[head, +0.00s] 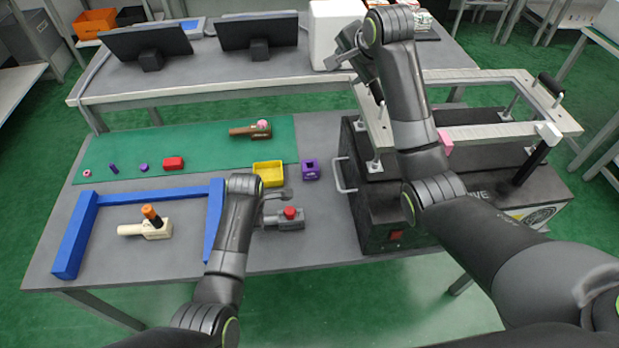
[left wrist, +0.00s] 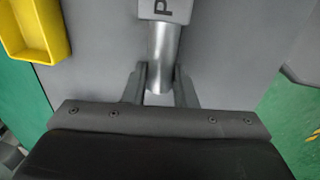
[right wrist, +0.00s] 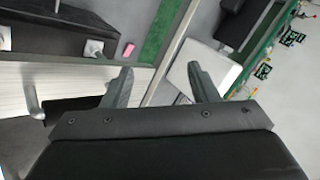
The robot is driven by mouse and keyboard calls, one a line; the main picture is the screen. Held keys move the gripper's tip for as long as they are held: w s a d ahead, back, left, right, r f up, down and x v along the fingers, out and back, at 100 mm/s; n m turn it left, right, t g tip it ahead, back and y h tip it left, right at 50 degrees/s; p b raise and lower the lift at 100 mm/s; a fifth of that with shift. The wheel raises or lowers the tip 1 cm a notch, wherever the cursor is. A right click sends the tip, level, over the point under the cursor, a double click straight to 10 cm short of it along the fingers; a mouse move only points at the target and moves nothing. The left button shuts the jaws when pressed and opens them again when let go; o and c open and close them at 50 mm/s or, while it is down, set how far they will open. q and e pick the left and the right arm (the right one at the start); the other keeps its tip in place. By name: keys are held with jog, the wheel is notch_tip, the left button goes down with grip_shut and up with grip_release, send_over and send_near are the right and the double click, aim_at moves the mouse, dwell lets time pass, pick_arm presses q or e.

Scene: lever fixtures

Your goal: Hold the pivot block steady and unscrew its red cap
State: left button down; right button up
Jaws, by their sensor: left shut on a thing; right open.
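The pivot block (head: 289,222) is a grey block on the near table with a red cap (head: 290,212) on top. The red cap is outside the left wrist view. My right gripper (right wrist: 163,80) is open and empty, raised far from the block above the back of the black machine.
The black machine (head: 385,205) with a raised light frame stands right of the block. A yellow tray (head: 268,173) and purple box (head: 311,169) lie behind it. A blue frame (head: 75,235) surrounds a cream block with an orange cap (head: 149,212) on the left.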

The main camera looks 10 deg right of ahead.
jog(key=s+a+f+m+g+y, duration=0.2)
jog(key=s+a+f+g, duration=0.1)
jog(key=s+a+f, duration=0.4)
jog(key=m+g+y, duration=0.1)
jog(key=m+g, duration=0.4)
send_near(290, 210)
jog(key=x, duration=0.8)
jog(key=shift+a+f, duration=0.15)
jog(key=shift+f, duration=0.2)
jog(key=c, duration=1)
jog(key=n+g, duration=0.1)
jog(key=n, duration=0.2)
jog(key=n+g, duration=0.1)
jog(key=n, duration=0.2)
jog(key=shift+w+r+h, duration=0.1)
jog(key=shift+w+h, duration=0.05)
jog(key=shift+h, duration=0.25)
jog(key=n, duration=0.2)
jog(key=n+g+h, duration=0.1)
jog(key=n, duration=0.2)
jog(key=shift+w+a+g, duration=0.1)
jog(key=shift+g, duration=0.2)
